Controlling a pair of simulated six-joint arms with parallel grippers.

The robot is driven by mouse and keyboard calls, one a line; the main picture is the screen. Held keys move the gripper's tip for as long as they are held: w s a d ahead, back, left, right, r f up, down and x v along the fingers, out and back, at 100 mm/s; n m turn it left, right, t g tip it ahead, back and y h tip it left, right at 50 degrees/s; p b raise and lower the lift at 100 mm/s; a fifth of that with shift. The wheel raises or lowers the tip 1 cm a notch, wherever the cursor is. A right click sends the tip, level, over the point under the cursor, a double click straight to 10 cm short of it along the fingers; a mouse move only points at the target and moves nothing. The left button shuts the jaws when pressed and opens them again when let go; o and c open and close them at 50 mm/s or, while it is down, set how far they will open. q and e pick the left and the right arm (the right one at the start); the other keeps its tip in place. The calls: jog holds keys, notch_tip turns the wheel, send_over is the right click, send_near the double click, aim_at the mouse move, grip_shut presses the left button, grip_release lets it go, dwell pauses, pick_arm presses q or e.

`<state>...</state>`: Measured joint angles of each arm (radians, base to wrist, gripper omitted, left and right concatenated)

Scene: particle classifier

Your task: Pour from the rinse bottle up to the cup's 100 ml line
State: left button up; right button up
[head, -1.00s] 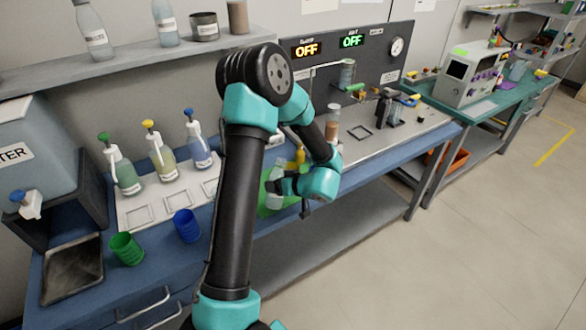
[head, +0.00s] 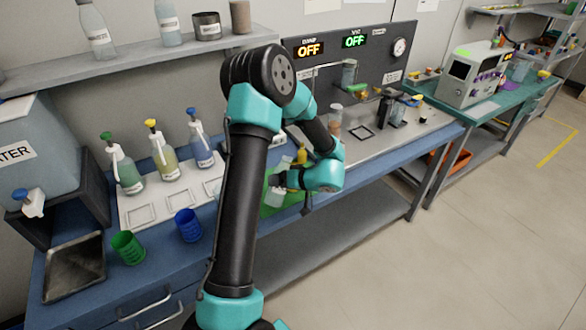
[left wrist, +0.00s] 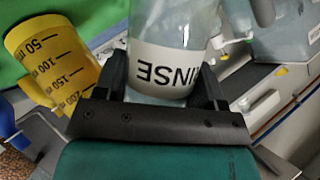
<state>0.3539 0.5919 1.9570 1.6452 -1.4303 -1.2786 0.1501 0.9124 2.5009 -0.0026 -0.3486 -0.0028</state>
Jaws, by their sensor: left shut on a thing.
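My left gripper (left wrist: 165,90) is shut on the rinse bottle (left wrist: 165,68), a clear bottle with a white RINSE label that reads upside down in the left wrist view. In the head view the left gripper (head: 280,182) is small, and the pale bottle (head: 274,194) is partly hidden by my arm. The yellow cup (left wrist: 48,62) with black ml marks is beside the bottle, apart from it, at the left of the left wrist view. In the head view the cup (head: 301,154) shows only in part. Its liquid level is not visible. My right gripper is not in view.
A green mat (head: 272,210) lies under the bottle area. Several spray bottles (head: 165,158) stand on a white tray to the left. A green cup (head: 128,247) and a blue cup (head: 188,226) stand in front of them. A black device (head: 391,108) stands to the right.

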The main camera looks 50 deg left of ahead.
pick_arm(q)
jog(key=shift+f+g, duration=0.3)
jog(key=shift+f, duration=0.45)
jog(key=shift+s+d+r+m+g, duration=0.1)
jog(key=shift+s+r+m+g, duration=0.15)
jog(key=shift+r+m+g, duration=0.3)
jog(key=shift+s+d+r+m+g, duration=0.1)
jog(key=shift+s+r+m+g, duration=0.2)
jog(key=shift+m, duration=0.35)
dwell(2.3)
jog(key=shift+r+m+g, duration=0.35)
jog(key=shift+r+m, duration=0.15)
jog(key=shift+r, duration=1.25)
jog(key=shift+s+r, duration=0.1)
jog(key=shift+r, duration=0.35)
jog(key=shift+f, duration=0.3)
jog(key=shift+w+a+f+m+g, duration=0.1)
jog(key=shift+w+f+m+g, duration=0.15)
jog(key=shift+f, duration=0.3)
jog(key=shift+w+f+m+g, duration=0.1)
jog(key=shift+f+m+g, duration=0.2)
jog(key=shift+f, duration=0.25)
